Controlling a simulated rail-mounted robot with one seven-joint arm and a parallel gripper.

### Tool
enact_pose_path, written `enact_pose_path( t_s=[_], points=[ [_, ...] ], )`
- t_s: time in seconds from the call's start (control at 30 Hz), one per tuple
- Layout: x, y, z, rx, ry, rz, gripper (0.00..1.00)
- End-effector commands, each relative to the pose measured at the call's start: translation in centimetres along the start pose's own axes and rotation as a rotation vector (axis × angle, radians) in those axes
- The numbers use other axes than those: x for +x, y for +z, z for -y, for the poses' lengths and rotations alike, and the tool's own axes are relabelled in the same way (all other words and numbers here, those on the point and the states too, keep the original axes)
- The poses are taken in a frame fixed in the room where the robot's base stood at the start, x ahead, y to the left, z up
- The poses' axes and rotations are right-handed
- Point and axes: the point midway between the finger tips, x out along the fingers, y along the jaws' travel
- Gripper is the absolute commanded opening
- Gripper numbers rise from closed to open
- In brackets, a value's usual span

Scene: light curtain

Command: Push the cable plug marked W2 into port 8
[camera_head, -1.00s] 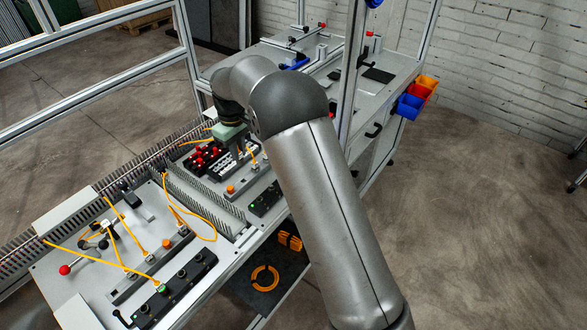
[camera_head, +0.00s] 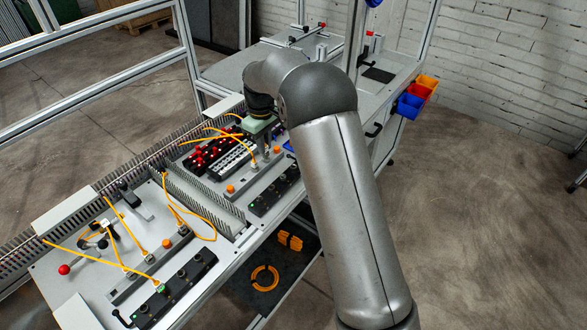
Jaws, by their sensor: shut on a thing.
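My gripper (camera_head: 265,152) hangs over the right part of the workbench panel, pointing down, its fingers small and partly hidden by my arm. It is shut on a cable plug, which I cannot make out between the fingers. An orange cable (camera_head: 212,138) runs from the back duct toward the gripper. A grey multi-port block (camera_head: 234,158) and a black block with red parts (camera_head: 207,153) lie just left of the gripper. The W2 mark and the port numbers are too small to read, so I cannot tell which port is 8.
Another orange cable ends at a plug on a grey bar (camera_head: 236,190) beside the gripper. A black button box (camera_head: 270,195) lies in front. More orange cables (camera_head: 145,230) cross the left panel. A grey slotted duct (camera_head: 200,197) divides the panels. A frame post rises behind my arm.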

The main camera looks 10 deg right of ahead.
Motion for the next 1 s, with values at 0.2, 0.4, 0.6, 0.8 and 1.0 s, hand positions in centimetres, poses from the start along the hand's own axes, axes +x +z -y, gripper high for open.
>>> enact_pose_path(
  t_s=[0.2,0.4,0.6,0.8,1.0],
  points=[
    [0.0,0.3,-0.5,0.000,0.000,0.000,0.00],
    [0.0,0.3,-0.5,0.000,0.000,0.000,0.00],
    [0.0,0.9,-1.4,0.001,0.000,0.000,0.00],
    [0.0,1.8,-2.8,0.001,0.000,0.000,0.00],
    [0.0,2.7,-4.1,0.002,0.000,0.000,0.00]
  ],
)
